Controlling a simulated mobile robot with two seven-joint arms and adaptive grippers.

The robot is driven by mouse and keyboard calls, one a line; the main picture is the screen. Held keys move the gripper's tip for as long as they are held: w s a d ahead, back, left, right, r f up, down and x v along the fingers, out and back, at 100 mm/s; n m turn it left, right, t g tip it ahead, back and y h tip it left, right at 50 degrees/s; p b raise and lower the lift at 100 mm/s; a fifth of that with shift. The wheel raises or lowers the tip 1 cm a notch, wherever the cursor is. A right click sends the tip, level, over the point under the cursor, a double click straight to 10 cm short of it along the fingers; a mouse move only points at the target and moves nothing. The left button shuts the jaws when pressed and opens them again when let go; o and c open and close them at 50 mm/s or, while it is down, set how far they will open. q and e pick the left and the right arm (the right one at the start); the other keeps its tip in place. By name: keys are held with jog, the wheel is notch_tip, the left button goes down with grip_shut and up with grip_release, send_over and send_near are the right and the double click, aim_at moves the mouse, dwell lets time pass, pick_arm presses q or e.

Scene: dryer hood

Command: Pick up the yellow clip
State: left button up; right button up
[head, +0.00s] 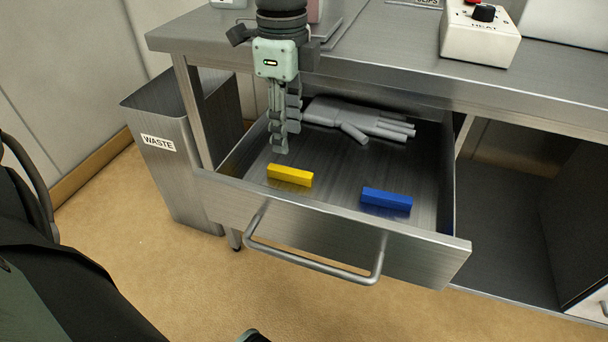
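The yellow clip (290,176) is a small bar lying near the front left of the open drawer (330,225). My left gripper (281,149) points down into the drawer, with its fingertips just behind the clip in the picture. A strip of drawer floor shows between the fingertips and the clip, so it is not held. The fingers are seen nearly edge-on and overlap, so I cannot tell how far apart they are. My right gripper is not in view.
A blue clip (386,199) lies to the right in the drawer. The counter (400,50) overhangs the drawer's rear. A waste bin (185,160) stands at the left; a heat control box (480,32) sits above.

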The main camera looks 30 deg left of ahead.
aim_at(290, 170)
pick_arm(q)
jog(key=f, duration=0.4)
jog(key=f+b, duration=0.1)
jog(key=f, duration=0.1)
jog(key=shift+s+d+f, duration=0.25)
jog(key=shift+s+f, duration=0.05)
jog(key=shift+f, duration=0.5)
jog(key=c, duration=0.9)
grip_shut()
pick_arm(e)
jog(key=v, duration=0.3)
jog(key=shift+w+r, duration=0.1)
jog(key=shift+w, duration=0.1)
pick_arm(q)
jog(key=shift+r, duration=0.1)
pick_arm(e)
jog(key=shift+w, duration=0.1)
